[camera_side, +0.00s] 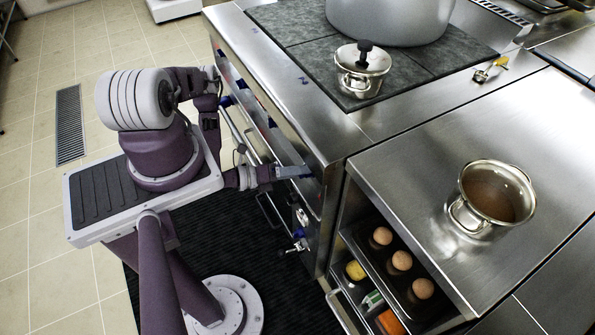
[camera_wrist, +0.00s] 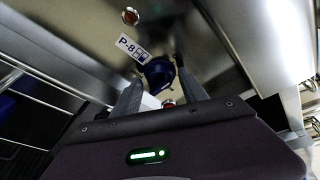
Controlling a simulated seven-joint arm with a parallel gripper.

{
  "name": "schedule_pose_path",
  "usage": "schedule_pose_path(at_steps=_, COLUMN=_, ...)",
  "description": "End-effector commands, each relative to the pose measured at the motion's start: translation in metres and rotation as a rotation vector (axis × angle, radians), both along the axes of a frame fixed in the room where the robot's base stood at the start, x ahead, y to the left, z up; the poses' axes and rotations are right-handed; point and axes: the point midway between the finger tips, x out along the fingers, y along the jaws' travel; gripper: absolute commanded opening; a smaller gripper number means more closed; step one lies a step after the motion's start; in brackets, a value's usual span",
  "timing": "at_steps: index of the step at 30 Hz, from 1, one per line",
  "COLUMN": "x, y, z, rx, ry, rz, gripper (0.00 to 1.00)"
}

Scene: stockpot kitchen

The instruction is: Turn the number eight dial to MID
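The number eight dial (camera_wrist: 158,74) is a dark blue knob on the steel front panel, beside a white label (camera_wrist: 132,48) reading P-8. In the wrist view it sits between the tips of my gripper (camera_wrist: 158,76), one finger on each side. The fingers are apart; whether they touch the knob is not clear. The direction the dial points is too small to read. In the side view my gripper (camera_side: 292,173) reaches the stove's front panel near its right end, and it hides most of the dial there.
Other blue dials (camera_side: 270,122) line the panel to the left. A rail (camera_side: 240,130) runs along the stove front. A lidded pot (camera_side: 361,75) and a large stockpot (camera_side: 390,15) stand on top. An open pot (camera_side: 492,195) is on the right counter, above a tray of eggs (camera_side: 402,260).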

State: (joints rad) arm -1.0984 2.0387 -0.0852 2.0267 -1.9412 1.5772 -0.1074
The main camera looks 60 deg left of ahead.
Motion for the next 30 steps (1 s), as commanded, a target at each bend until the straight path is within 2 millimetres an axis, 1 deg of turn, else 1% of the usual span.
schedule_pose_path(at_steps=1, x=-0.0001, y=0.0001, z=0.0001, rx=0.0, ry=0.0, rz=0.0, gripper=0.38)
schedule_pose_path(at_steps=5, x=-0.0002, y=0.0, z=0.0001, rx=0.0, ry=0.0, rz=0.0, gripper=0.13)
schedule_pose_path(at_steps=6, x=-0.0002, y=0.0001, z=0.0002, rx=0.0, ry=0.0, rz=0.0, gripper=0.05)
schedule_pose_path(at_steps=7, x=-0.0002, y=0.0, z=0.0001, rx=0.0, ry=-0.001, rz=-0.001, gripper=0.0)
schedule_pose_path(at_steps=22, x=-0.0006, y=-0.0007, z=0.0004, rx=0.055, ry=0.001, rz=-0.002, gripper=0.0)
schedule_pose_path(at_steps=30, x=-0.0007, y=-0.0019, z=0.0009, rx=0.155, ry=0.002, rz=-0.002, gripper=0.0)
